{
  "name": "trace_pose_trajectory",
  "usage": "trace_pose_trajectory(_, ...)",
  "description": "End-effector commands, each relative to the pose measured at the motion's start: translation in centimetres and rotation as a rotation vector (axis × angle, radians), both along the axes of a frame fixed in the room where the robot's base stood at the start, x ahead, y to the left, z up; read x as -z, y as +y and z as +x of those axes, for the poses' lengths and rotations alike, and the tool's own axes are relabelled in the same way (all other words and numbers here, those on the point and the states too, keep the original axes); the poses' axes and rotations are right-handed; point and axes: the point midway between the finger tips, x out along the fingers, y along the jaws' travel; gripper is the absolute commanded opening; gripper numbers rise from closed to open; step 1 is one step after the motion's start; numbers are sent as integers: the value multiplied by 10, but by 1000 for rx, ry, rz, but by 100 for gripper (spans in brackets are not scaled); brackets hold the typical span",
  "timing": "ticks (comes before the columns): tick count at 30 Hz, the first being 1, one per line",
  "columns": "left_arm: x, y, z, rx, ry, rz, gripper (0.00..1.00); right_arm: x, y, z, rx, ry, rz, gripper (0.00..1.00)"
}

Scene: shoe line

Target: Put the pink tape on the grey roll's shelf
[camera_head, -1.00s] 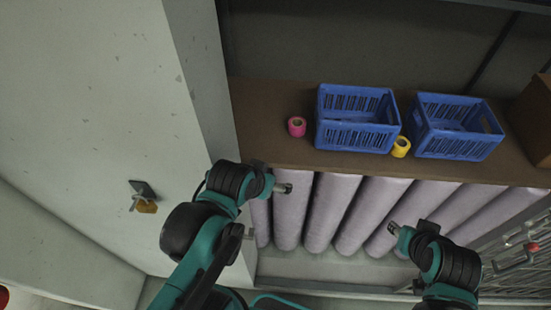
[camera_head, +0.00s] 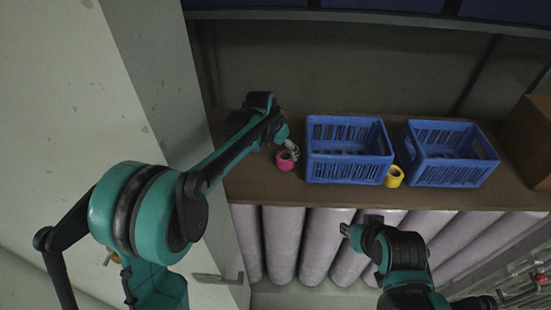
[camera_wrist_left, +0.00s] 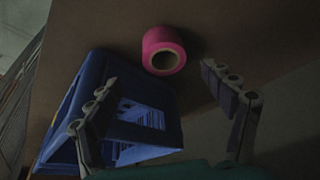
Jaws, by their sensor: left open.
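The pink tape (camera_head: 285,161) lies on the brown shelf (camera_head: 240,190), left of a blue crate. It also shows in the left wrist view (camera_wrist_left: 163,50), ahead of the fingertips. My left gripper (camera_head: 291,149) is at the tape, just behind it in the head view. In the left wrist view my left gripper (camera_wrist_left: 158,75) is open with nothing between its fingers. My right gripper (camera_head: 346,230) is in front of the shelf edge, and its jaws are too small to read. I cannot make out a small grey roll; large pale greyish-lilac rolls (camera_head: 284,240) stand under the shelf.
Two blue crates (camera_head: 348,172) (camera_head: 455,176) stand on the shelf, the nearer one close to the tape. A yellow tape (camera_head: 394,177) sits between them. A cardboard box (camera_head: 531,145) is at the right end. A pale wall (camera_head: 150,90) bounds the left.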

Motion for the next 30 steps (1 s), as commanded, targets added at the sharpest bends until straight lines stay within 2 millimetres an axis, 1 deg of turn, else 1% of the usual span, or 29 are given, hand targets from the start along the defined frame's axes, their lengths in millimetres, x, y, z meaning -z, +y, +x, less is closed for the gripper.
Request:
trace_pose_trajectory(10, 36, -7, 16, 4, 1, 0, 82, -3, 0, 0, 0, 0, 0, 36)
trace_pose_trajectory(15, 60, -9, 27, 4, 0, 0, 82, -7, 0, 0, 0, 0, 0, 36)
trace_pose_trajectory(18, 69, -11, 30, 4, -1, -1, 82, -7, 0, 0, 0, 0, 0, 36)
trace_pose_trajectory(21, 73, -12, 31, 4, -1, -1, 82, -7, 0, 0, 0, 0, 0, 36)
trace_pose_trajectory(26, 73, -12, 30, 4, -1, -1, 82, -7, 0, 0, 0, 0, 0, 36)
trace_pose_trajectory(29, 72, -12, 30, 4, 0, -1, 58, -7, 0, 0, 0, 0, 0, 36)
trace_pose_trajectory(30, 72, -12, 30, 4, -1, -2, 48, -7, 0, 0, 0, 0, 0, 36)
